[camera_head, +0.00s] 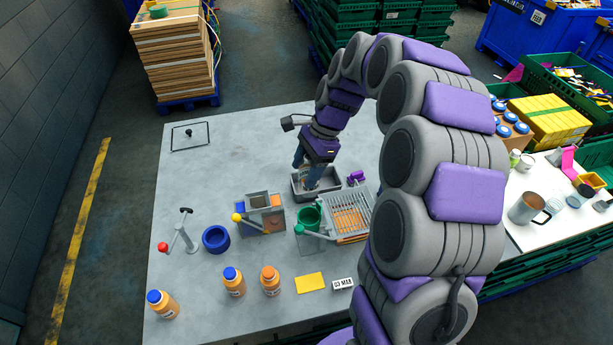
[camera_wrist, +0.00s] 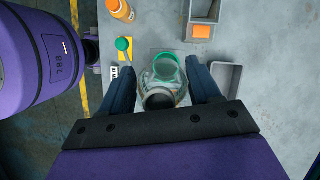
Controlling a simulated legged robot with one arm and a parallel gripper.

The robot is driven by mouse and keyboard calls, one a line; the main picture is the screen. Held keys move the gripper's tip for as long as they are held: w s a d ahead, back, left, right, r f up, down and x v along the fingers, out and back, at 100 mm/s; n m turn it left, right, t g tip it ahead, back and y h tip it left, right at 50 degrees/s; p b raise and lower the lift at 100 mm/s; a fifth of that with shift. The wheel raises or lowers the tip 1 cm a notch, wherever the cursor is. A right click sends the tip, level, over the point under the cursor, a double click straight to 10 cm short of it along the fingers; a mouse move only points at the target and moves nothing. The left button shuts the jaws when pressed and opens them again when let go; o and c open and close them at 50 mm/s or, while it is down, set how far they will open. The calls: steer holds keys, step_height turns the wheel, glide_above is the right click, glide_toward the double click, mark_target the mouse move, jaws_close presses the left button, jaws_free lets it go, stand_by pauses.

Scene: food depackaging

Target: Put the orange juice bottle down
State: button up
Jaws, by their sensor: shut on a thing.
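My gripper (camera_head: 311,172) is over the grey open bin (camera_head: 327,190) near the middle of the table. In the wrist view its two dark blue fingers (camera_wrist: 163,88) are closed on the sides of a clear, greyish bottle (camera_wrist: 161,82). The bottle's round dark opening faces the wrist camera, and no orange shows inside it. Orange bottles (camera_head: 234,284) with blue or orange caps stand at the table's front left.
The table's back left is mostly clear.

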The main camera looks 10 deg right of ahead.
steer(key=shift+w, duration=0.15)
steer(key=w+d+f+m+t+b, duration=0.2)
steer(key=w+d+f+m+b, duration=0.25)
steer(key=w+f, duration=0.35)
steer(key=w+d+f+m+t+b, duration=0.1)
steer(key=w+d+f+m+b, duration=0.25)
steer(key=w+f+b, duration=0.55)
steer(key=f, duration=0.2)
steer(key=w+f, duration=0.1)
steer(key=f, duration=0.2)
steer(key=w+f+p, duration=0.1)
steer(key=f, duration=0.2)
steer(key=shift+w+a+f, duration=0.1)
steer(key=shift+a, duration=0.1)
steer(key=shift+h, duration=0.3)
steer(key=o, duration=1.3)
steer(key=shift+r, duration=0.2)
